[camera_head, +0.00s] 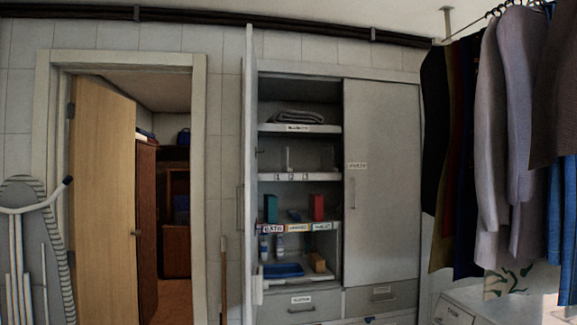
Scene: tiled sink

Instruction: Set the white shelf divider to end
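A cabinet stands in the middle with its left door (249,180) swung open and its right door (380,185) shut. On its second shelf (325,178) from the top, a thin pale upright piece (288,158), which looks like the white shelf divider, stands left of the middle. The shelf's front edge carries small labels that seem to read 1, 2 and 3. The divider looks upright and close to the first two labels; its exact slot is too small to tell. Neither of my grippers is in view.
Folded grey cloth (298,117) lies on the top shelf. Bottles and a blue tray (285,269) are lower. Clothes (500,140) hang at right; an ironing board (35,250) stands at left.

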